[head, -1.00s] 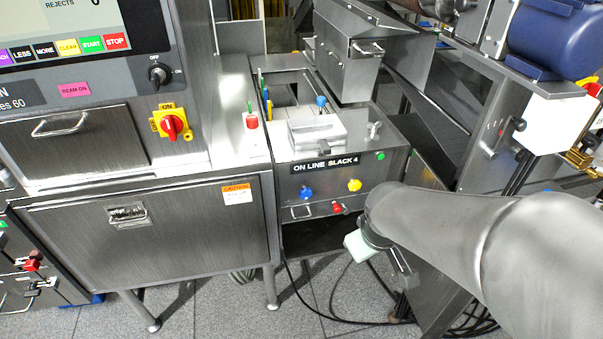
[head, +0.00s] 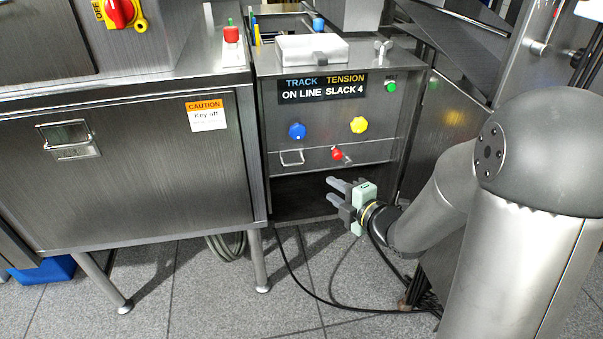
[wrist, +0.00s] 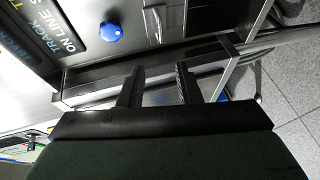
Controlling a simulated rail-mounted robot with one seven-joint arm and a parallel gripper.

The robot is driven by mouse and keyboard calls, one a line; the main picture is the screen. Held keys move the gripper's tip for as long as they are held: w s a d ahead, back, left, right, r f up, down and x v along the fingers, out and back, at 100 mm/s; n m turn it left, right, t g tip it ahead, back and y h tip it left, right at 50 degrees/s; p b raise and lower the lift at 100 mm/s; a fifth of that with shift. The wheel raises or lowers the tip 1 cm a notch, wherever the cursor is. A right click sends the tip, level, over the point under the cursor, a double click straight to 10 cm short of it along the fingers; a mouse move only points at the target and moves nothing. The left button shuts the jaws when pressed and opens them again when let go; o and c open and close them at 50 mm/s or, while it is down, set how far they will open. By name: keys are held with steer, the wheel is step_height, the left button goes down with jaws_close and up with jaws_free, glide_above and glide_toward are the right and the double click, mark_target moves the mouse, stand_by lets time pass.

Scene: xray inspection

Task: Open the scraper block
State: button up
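No part is labelled as the scraper block, so I cannot tell for certain which it is. The steel unit marked "TRACK TENSION" (head: 268,107) has a lower front strip with a small bar handle (head: 291,158) and a red knob (head: 337,154). A blue knob (head: 297,131) and a yellow knob (head: 359,125) sit above. A pale block (head: 311,48) lies on top of the unit. My gripper (head: 331,191) is open and empty, below and right of the handle, before the dark gap under the strip. In the wrist view its fingers (wrist: 160,70) are apart; the blue knob (wrist: 111,33) shows beyond.
The large steel cabinet (head: 150,190) with a caution label (head: 206,114) stands at the left, its legs on the tiled floor. Black cables (head: 330,300) lie on the floor under my arm. A metal side panel (head: 437,125) is close at the right.

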mark_target(294, 165)
steer(key=b+x, duration=0.2)
steer(key=x, duration=1.4)
jaws_close()
